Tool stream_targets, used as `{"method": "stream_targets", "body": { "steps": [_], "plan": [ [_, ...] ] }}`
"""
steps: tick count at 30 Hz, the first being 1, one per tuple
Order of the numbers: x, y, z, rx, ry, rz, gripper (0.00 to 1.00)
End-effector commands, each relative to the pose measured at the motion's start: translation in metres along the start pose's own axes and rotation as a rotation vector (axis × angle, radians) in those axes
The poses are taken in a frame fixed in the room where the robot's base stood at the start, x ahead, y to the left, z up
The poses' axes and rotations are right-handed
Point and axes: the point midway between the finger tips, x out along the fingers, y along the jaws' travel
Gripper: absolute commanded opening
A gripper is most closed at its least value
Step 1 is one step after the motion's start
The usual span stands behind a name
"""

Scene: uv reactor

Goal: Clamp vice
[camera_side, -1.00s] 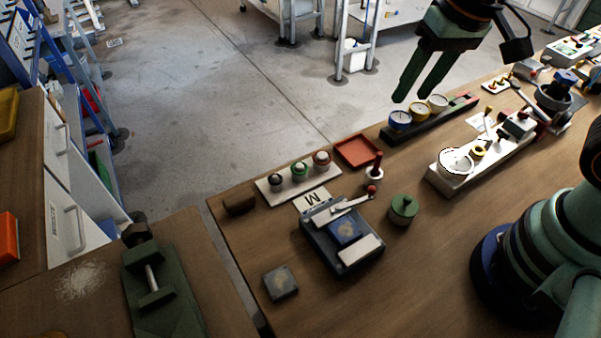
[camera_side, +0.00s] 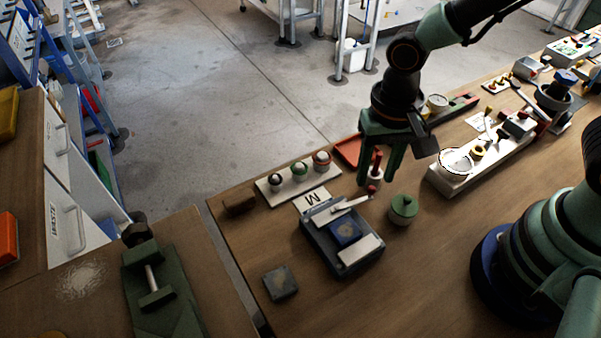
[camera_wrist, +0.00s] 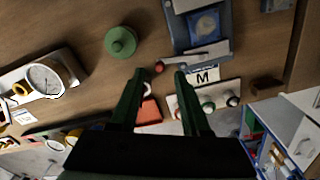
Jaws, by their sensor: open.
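A dark blue-grey vice-like device (camera_side: 359,266) stands on the wooden bench, with a blue block (camera_side: 345,231) and a pale plate on it. Its pale lever (camera_side: 345,208) ends in a red knob (camera_side: 371,189); the knob also shows in the wrist view (camera_wrist: 159,67). A green vice (camera_side: 155,298) with a metal screw stands on the left bench. My gripper (camera_side: 376,180) is open and points down near the red knob, around or behind a red post (camera_side: 377,160). In the wrist view, the knob lies just beyond and between my fingertips (camera_wrist: 158,76). I see no contact.
A lidded green pot (camera_side: 403,210) stands right of the device. Three coloured knobs on a white strip (camera_side: 327,174), a card marked M (camera_side: 312,201) and a red tray (camera_side: 347,149) lie nearby. A white gauge block (camera_side: 450,182) is further right.

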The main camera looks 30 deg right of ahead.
Motion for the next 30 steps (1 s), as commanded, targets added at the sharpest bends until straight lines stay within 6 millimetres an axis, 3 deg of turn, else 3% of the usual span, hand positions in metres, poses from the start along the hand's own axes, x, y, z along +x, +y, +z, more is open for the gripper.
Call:
{"method": "stream_targets", "body": {
  "steps": [7, 19, 20, 23, 30],
  "plan": [
    [0.026, 0.001, 0.001, 0.000, -0.002, 0.003, 0.47],
    [0.031, 0.000, 0.000, 0.000, 0.000, 0.000, 0.47],
    [0.031, 0.000, 0.000, 0.000, 0.000, 0.000, 0.39],
    [0.031, 0.000, 0.000, 0.000, 0.000, 0.000, 0.01],
    [0.031, 0.000, 0.000, 0.000, 0.000, 0.000, 0.00]
  ]
}}
